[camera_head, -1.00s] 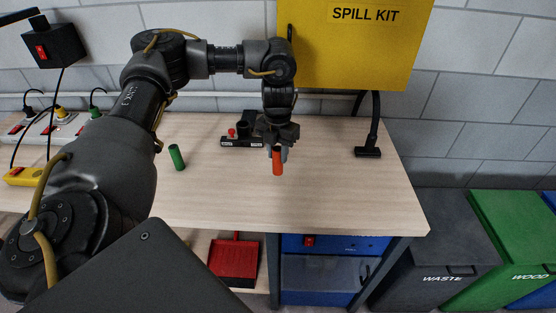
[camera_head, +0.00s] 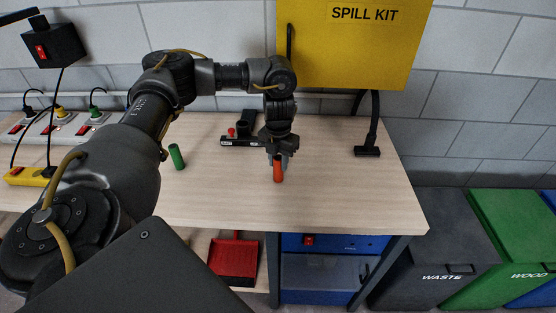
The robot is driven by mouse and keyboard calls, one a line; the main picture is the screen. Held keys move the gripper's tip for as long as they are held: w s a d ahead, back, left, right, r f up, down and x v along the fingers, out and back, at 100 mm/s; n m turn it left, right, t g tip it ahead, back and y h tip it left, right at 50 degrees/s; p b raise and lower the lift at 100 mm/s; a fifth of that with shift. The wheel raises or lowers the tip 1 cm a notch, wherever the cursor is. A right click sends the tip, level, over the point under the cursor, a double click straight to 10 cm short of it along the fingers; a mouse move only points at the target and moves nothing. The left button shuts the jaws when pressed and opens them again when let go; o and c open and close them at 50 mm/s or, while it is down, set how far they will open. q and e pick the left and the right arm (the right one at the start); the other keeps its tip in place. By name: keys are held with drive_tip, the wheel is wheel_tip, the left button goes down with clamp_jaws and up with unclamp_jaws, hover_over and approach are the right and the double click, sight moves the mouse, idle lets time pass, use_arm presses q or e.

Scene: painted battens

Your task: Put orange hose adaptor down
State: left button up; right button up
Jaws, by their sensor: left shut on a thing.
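The orange hose adaptor (camera_head: 278,173) is a short upright cylinder over the wooden workbench (camera_head: 340,200), right of its middle. My left gripper (camera_head: 278,157) comes down from above and is shut on the adaptor's upper part, with the fingers covering its top. The adaptor's lower end is at or very near the bench top; I cannot tell whether it touches. My right gripper does not show.
A small black holder (camera_head: 240,141) with a red piece is behind the gripper. A black stand (camera_head: 367,151) is at the back right. The front right bench top is clear.

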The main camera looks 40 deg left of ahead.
use_arm(q)
drive_tip(key=o, duration=1)
wheel_tip(320, 180, up, 12)
drive_tip(key=shift+r+p, duration=0.15)
drive_tip(key=shift+p, duration=0.15)
